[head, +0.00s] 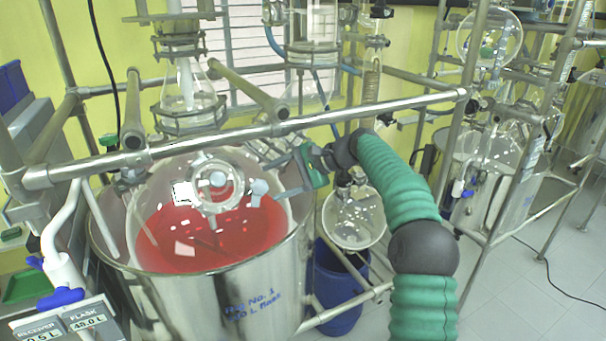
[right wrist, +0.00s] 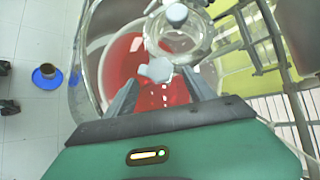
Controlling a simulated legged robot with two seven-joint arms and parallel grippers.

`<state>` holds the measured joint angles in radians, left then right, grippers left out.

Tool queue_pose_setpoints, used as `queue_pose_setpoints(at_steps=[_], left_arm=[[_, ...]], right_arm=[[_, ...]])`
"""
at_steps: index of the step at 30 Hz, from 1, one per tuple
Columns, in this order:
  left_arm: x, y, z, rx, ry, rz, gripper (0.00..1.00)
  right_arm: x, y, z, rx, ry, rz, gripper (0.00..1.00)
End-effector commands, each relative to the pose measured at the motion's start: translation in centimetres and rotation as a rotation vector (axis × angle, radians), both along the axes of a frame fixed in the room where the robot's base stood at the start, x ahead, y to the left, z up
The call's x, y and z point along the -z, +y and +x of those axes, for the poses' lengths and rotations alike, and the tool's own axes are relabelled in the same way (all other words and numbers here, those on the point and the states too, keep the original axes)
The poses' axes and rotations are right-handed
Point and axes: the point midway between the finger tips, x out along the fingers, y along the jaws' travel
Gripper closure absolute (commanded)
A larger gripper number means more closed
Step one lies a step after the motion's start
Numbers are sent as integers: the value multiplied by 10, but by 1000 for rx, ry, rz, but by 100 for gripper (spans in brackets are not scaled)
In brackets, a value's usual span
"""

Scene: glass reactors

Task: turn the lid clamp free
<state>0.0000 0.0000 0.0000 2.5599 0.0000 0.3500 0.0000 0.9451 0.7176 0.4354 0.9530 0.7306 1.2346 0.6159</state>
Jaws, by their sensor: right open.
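The glass reactor vessel (head: 150,215) holds red liquid and sits in a steel pot at the left of the head view. A round glass lid neck (head: 217,196) is on its top; it also shows in the right wrist view (right wrist: 190,38). A pale grey clamp knob (head: 259,187) is at the neck's right side. In the right wrist view the knob (right wrist: 156,70) lies between the fingertips. My right gripper (head: 279,175) is open, its fingers on either side of the knob; I cannot tell if they touch it. My left gripper is not in view.
A steel rail (head: 370,108) crosses in front of the lid, close above my right gripper. A second pale knob (head: 218,178) is on the neck. A round flask (head: 354,217) hangs over a blue bin (head: 336,290) to the right. Open floor is at the far right.

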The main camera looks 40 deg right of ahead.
Motion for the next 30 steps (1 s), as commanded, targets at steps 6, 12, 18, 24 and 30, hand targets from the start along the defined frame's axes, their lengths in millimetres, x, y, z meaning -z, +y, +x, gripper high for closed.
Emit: queue_pose_setpoints(at_steps=[6,12,18,24,30], left_arm=[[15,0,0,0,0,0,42],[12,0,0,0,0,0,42],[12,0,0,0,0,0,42],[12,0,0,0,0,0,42],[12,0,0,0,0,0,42]], right_arm=[[-31,-35,-46,5,-1,-3,37],[-55,-56,-75,2,2,-1,37],[-61,-62,-83,1,4,0,37],[-61,-61,-83,0,3,-1,37],[-60,-60,-82,-2,5,-2,37]])
